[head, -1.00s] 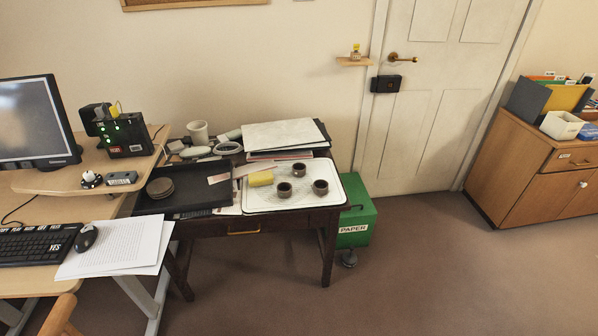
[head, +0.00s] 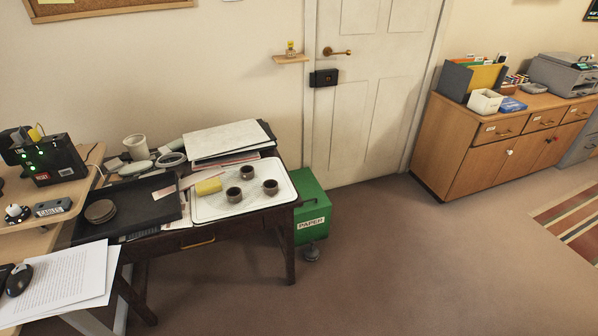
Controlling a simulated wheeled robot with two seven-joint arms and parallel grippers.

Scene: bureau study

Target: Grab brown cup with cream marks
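Three small dark brown cups stand upright on a white tray (head: 212,212) on the dark desk in the head view. One cup (head: 247,173) is at the back, one cup (head: 234,195) is at the front left, and one cup (head: 270,188) is at the right. They stand apart from each other. They are too small here to tell which one has cream marks. Neither of my grippers is in view.
A yellow sponge-like block (head: 208,187) lies on the tray beside the cups. A green paper bin (head: 312,205) stands right of the desk. The floor in front is clear.

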